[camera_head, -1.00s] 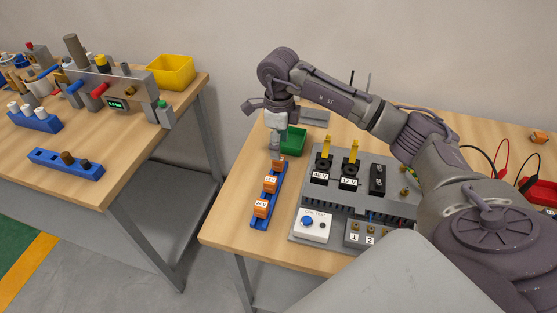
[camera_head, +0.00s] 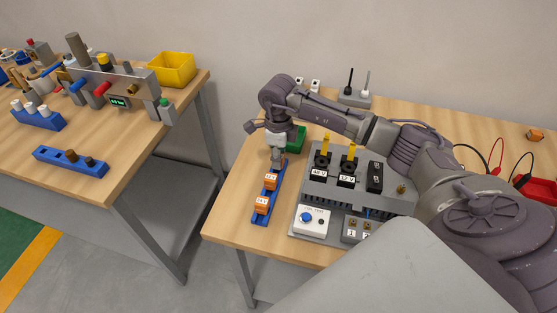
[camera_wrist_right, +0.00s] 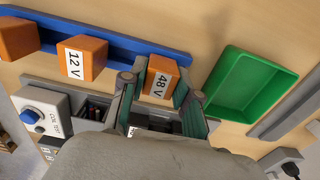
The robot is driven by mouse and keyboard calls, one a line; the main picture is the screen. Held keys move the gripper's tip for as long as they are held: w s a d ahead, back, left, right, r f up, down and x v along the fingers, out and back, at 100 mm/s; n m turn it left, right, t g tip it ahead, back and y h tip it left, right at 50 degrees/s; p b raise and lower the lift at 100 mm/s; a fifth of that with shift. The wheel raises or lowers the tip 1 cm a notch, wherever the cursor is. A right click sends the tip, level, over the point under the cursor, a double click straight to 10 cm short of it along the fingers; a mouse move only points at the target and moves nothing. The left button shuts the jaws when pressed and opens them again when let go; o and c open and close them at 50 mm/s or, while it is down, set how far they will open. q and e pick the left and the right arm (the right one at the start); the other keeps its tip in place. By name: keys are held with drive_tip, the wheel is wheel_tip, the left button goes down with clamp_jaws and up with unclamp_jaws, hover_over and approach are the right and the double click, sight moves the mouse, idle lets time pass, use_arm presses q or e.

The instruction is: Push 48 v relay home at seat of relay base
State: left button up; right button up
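The orange 48 V relay (camera_wrist_right: 161,78) stands at the far end of the blue rack (camera_wrist_right: 120,42) in the right wrist view. In the head view my gripper hides most of it. My right gripper (camera_head: 277,164) is lowered over that end of the rack. In the wrist view its two fingers (camera_wrist_right: 160,97) are open, one on each side of the 48 V relay; firm contact does not show. The grey relay base (camera_head: 330,200) stands to the right, with black seats marked 48 V (camera_head: 320,172) and 12 V (camera_head: 347,180), each with a raised yellow lever. My left gripper is not in view.
Two more orange relays, the 12 V one (camera_head: 271,181) and another (camera_head: 262,205), stand in the rack. A green bin (camera_wrist_right: 248,83) is close beside the gripper. A white coil-test box (camera_head: 312,220) is at the front. A second table (camera_head: 100,205) stands left across a gap.

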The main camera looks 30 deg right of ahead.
clamp_jaws()
drive_tip(key=shift+r+b, duration=0.3)
drive_tip(key=shift+r, duration=0.25)
wheel_tip(320, 180, up, 3)
drive_tip(key=shift+w+f+b, duration=0.1)
drive_tip(key=shift+f+b, duration=0.1)
drive_tip(key=shift+b, duration=0.5)
drive_tip(key=s+d+r+b, duration=0.4)
drive_tip(key=s+d+r, duration=0.3)
drive_tip(key=d, duration=0.2)
drive_tip(key=shift+d+f+b, duration=0.25)
drive_tip(key=shift+f+b, duration=0.85)
drive_tip(key=shift+f, duration=0.45)
drive_tip(key=shift+d+f+b, duration=0.2)
drive_tip(key=shift+f+b, duration=0.9)
drive_tip(key=shift+f, duration=0.45)
